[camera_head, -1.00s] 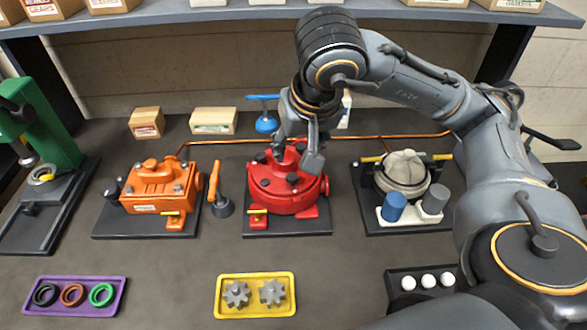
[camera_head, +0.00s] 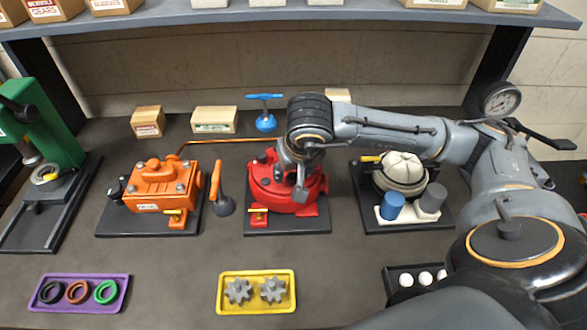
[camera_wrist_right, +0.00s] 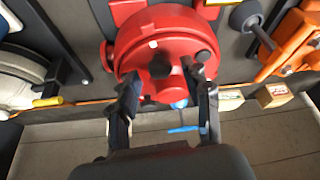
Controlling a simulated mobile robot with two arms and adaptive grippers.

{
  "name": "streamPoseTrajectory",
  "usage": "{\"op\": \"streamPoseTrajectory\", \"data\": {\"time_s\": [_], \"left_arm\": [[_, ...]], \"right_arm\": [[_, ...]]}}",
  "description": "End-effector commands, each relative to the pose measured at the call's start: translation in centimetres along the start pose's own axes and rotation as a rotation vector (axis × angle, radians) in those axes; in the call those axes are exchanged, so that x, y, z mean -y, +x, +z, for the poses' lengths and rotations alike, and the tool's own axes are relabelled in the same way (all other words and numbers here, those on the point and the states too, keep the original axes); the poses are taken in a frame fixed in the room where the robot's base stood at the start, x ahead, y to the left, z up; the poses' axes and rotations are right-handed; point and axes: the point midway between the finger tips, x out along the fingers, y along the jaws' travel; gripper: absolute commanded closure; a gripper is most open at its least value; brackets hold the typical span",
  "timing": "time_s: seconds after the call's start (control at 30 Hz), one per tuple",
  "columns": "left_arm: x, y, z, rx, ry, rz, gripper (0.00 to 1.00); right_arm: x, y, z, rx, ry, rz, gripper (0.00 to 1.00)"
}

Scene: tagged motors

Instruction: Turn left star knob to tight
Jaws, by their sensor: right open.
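The red motor housing (camera_head: 262,190) stands on a dark base plate in the middle of the bench. It has black knobs on top; one (camera_head: 262,157) shows at its left rear in the head view, others are hidden by my arm. In the right wrist view, the red housing (camera_wrist_right: 130,50) carries a dark knob (camera_wrist_right: 160,67) between my fingers and another (camera_wrist_right: 203,56) close to the right finger. My right gripper (camera_head: 291,185) is open above the housing; I cannot tell whether it touches a knob. Which knob is the left star knob is unclear. My left gripper is not in view.
A cream-topped unit (camera_head: 402,172) stands right. A blue valve (camera_head: 265,115) is behind. A yellow gear tray (camera_head: 256,310) lies in front.

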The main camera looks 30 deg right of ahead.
Motion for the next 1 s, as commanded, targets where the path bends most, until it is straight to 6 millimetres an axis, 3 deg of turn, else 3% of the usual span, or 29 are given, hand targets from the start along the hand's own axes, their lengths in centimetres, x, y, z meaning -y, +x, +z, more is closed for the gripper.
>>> {"op": "streamPoseTrajectory", "data": {"time_s": [0.3,0.53,1.0], "left_arm": [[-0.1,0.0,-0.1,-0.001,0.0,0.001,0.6],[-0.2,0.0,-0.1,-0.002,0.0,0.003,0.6],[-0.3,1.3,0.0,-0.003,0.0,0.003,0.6]], "right_arm": [[0.0,0.2,0.0,-0.001,0.0,-0.001,0.54],[0.0,0.2,0.0,-0.001,0.0,-0.001,1.0],[0.2,0.4,0.0,-0.002,0.082,0.031,1.0]]}}
